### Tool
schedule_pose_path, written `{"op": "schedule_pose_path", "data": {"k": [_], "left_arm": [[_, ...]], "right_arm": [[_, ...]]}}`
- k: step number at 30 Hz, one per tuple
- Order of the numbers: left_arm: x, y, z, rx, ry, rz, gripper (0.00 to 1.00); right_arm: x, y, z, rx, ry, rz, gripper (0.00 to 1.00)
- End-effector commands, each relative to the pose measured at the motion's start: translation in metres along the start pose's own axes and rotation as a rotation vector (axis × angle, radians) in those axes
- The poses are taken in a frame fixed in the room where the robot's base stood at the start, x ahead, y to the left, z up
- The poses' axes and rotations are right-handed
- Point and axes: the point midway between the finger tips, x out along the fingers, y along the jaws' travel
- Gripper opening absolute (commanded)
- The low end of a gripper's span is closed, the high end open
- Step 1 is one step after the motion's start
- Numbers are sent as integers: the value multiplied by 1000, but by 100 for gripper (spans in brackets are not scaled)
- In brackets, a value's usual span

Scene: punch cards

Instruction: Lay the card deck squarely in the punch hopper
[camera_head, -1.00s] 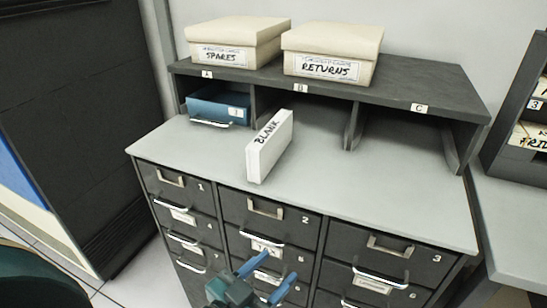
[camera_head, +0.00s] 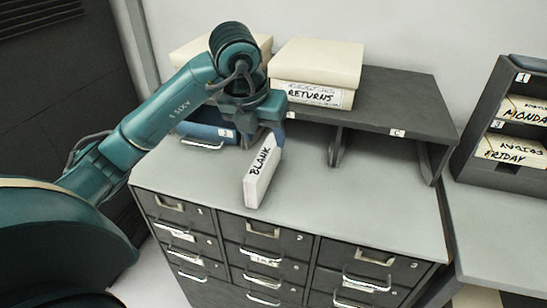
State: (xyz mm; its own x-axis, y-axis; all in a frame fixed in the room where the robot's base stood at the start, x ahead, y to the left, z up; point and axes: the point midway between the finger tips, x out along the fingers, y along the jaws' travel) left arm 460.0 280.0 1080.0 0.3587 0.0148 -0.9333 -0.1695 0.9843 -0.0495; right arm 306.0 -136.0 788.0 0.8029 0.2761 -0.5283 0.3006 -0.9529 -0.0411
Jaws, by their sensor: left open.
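A white card deck marked BLANK (camera_head: 261,175) stands on its long edge on the grey cabinet top, turned at a slant. My left gripper (camera_head: 262,136) points down at the far end of the deck, its blue fingers open. One finger shows just right of the deck's far end; I cannot tell whether the fingers touch it. My left arm reaches in from the left. My right gripper is out of view. No punch hopper can be made out in this view.
A dark shelf (camera_head: 397,97) stands behind, with a RETURNS box (camera_head: 314,72), a half-hidden box (camera_head: 190,50) on top and a blue tray (camera_head: 200,134) below. A card rack (camera_head: 475,165) stands right. The cabinet top (camera_head: 350,205) is clear right of the deck.

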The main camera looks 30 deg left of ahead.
Motion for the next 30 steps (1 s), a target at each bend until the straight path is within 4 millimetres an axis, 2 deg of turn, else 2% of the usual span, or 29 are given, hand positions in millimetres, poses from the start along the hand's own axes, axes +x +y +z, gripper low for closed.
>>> {"op": "schedule_pose_path", "data": {"k": [1, 4, 13, 23, 30], "left_arm": [[-7, 9, 6, -25, -19, 40, 51], [-3, 17, 9, -48, -29, 73, 51], [51, 20, 10, -47, -26, 73, 51], [79, 22, 8, -44, -26, 71, 51], [114, 24, 5, -44, -27, 70, 51]], "right_arm": [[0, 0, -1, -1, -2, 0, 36], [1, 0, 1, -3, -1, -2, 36], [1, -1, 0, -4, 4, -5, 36], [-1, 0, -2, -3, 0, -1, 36], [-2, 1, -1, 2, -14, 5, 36]]}}
